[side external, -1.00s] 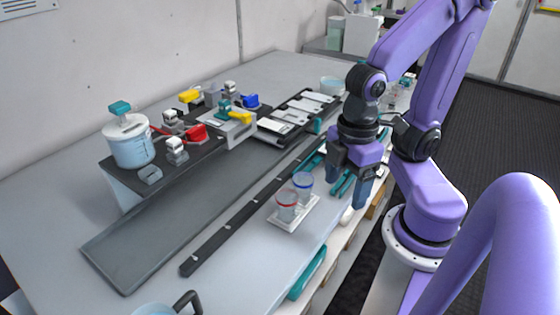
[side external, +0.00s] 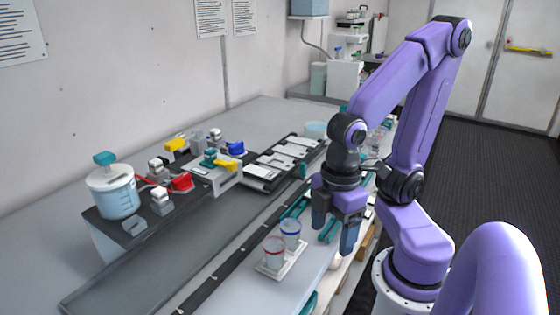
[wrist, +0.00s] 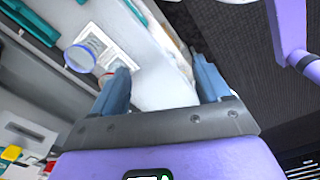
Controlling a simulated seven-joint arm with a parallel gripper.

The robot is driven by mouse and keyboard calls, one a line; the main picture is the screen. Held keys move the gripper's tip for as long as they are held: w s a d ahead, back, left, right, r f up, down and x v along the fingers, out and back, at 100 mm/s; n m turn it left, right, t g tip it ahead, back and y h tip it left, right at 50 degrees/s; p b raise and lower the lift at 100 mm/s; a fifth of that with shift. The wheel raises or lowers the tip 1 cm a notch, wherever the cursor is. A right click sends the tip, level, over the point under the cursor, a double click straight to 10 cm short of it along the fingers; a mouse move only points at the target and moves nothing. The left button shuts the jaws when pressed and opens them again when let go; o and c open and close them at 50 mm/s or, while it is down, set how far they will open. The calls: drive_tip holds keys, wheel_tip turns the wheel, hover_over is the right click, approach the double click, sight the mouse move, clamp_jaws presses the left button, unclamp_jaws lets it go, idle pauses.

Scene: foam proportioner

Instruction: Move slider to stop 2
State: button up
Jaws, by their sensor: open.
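I cannot tell for certain which part is the slider, and no stop number can be read. A long dark rail (side external: 213,280) with small pale marks runs along the front of the bench. A small teal block (side external: 303,170) stands by its far part, and I cannot tell whether it rides on the rail. My gripper (side external: 335,236) is open and empty, pointing down at the bench's front side, to the right of the rail and apart from it. In the wrist view both fingers (wrist: 160,78) are spread with nothing between them.
A white tray (side external: 290,265) with a red-rimmed cup (side external: 273,252) and a blue-rimmed cup (side external: 290,234) stands left of my gripper. Teal bars (side external: 328,231) lie beside it. A dark platform carries a lidded beaker (side external: 113,193), coloured valves (side external: 181,182) and white plates (side external: 283,157).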

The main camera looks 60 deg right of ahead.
idle(0.3)
drive_tip(key=c, duration=0.4)
drive_tip(key=shift+w+r, duration=0.1)
drive_tip(key=shift+w, duration=0.2)
drive_tip(key=shift+c, duration=1)
drive_tip(key=w+d+r+m, duration=0.2)
drive_tip(key=w+r+m, duration=0.15)
drive_tip(key=w, duration=0.65)
wheel_tip(320, 180, up, 3)
drive_tip(key=m, duration=0.9)
hover_over(303, 163)
wheel_tip(303, 163, down, 17)
drive_tip(key=shift+r, duration=0.15)
